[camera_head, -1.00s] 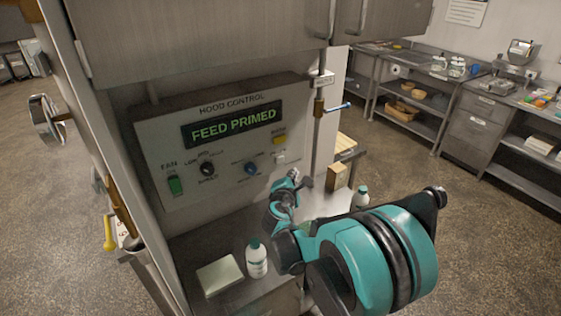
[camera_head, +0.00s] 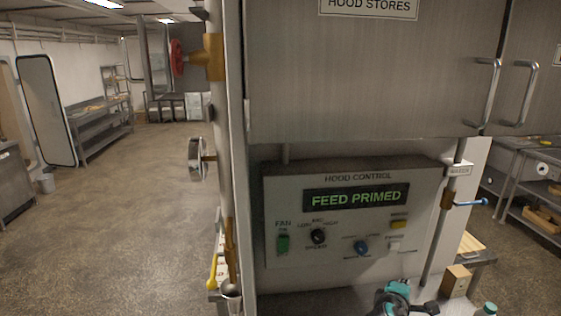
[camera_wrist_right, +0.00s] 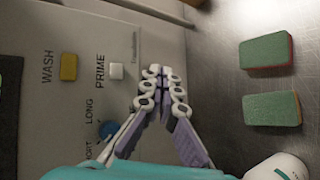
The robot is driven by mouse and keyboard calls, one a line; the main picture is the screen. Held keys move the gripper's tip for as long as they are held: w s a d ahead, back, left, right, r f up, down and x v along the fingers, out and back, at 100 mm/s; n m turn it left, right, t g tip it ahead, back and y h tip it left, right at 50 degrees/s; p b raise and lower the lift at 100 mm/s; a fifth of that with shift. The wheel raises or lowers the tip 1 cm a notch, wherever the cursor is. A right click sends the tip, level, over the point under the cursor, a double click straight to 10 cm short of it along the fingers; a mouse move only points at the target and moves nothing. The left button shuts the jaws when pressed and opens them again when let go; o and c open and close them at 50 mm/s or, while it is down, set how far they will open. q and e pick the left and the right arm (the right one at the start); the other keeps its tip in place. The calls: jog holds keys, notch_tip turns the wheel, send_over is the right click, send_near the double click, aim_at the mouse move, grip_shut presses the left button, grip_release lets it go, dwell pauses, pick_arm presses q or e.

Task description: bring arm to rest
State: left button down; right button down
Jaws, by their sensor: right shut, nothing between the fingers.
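My right gripper (camera_head: 410,304) shows at the bottom edge of the head view, in front of the lower right of the hood control panel (camera_head: 290,250). In the right wrist view my right gripper (camera_wrist_right: 161,82) is shut with its fingertips together and nothing between them. It is beside the panel, near the white prime button (camera_wrist_right: 116,71) and the blue knob (camera_wrist_right: 107,130); I cannot tell the exact gap. The panel's display (camera_head: 356,197) reads FEED PRIMED. My left gripper is not in view.
Two green-topped sponges (camera_wrist_right: 267,52) lie on the steel counter (camera_wrist_right: 225,75) in the wrist view. A white bottle (camera_wrist_right: 278,168) is at its lower right. Open floor (camera_head: 130,220) lies left.

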jog(key=s+a+f+m+g+y+b, duration=0.1)
jog(key=s+a+f+m+y+b, duration=0.2)
jog(key=s+a+f+m, duration=0.3)
jog(key=s+a+f+m+g+y+b, duration=0.2)
jog(key=s+a+f+m+y, duration=0.3)
jog(key=s+a, duration=0.6)
jog(key=s+f+b, duration=0.1)
jog(key=s, duration=0.3)
jog(key=shift+s+a+f+m+b, duration=0.15)
jog(key=shift+a+f+m+b, duration=0.15)
jog(key=shift+f+m, duration=0.1)
